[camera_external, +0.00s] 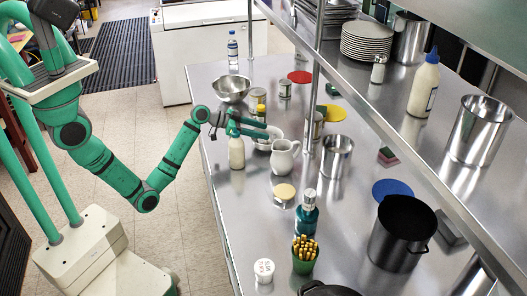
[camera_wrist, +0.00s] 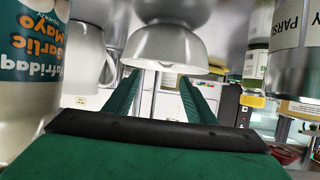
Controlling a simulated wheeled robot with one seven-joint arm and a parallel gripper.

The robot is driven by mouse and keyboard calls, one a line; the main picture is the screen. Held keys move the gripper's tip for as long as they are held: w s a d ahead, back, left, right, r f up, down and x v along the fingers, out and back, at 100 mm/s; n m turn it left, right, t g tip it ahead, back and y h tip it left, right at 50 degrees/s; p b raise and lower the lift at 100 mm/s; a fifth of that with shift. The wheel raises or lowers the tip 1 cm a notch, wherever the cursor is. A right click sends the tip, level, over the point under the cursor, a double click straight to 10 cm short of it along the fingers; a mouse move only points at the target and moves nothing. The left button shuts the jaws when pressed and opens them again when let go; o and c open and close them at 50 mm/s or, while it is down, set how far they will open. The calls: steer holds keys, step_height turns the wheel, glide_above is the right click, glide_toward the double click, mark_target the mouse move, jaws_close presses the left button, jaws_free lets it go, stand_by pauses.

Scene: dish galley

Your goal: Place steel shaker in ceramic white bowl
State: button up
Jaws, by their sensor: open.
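The steel shaker appears to be the small grey, round-topped container (camera_external: 378,69) on the shelf, in front of the plate stack. The ceramic white bowl (camera_external: 263,145) stands on the steel counter, partly hidden by my gripper (camera_external: 255,129) and the white pitcher. In the wrist view, which looks upside down, the bowl (camera_wrist: 165,50) is beyond the fingers, near the middle. My gripper (camera_wrist: 162,97) is open, and nothing shows between its fingers. I cannot see the shaker in the wrist view.
A mayo bottle (camera_external: 237,153) and white pitcher (camera_external: 285,157) crowd the gripper; a parsley jar (camera_wrist: 296,35) is at right in the wrist view. A shelf post (camera_external: 317,60) stands behind. A steel bowl (camera_external: 231,88) sits farther back.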

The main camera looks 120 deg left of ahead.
steer(key=v, duration=0.8)
steer(key=shift+s, duration=0.15)
steer(key=shift+d+r, duration=0.1)
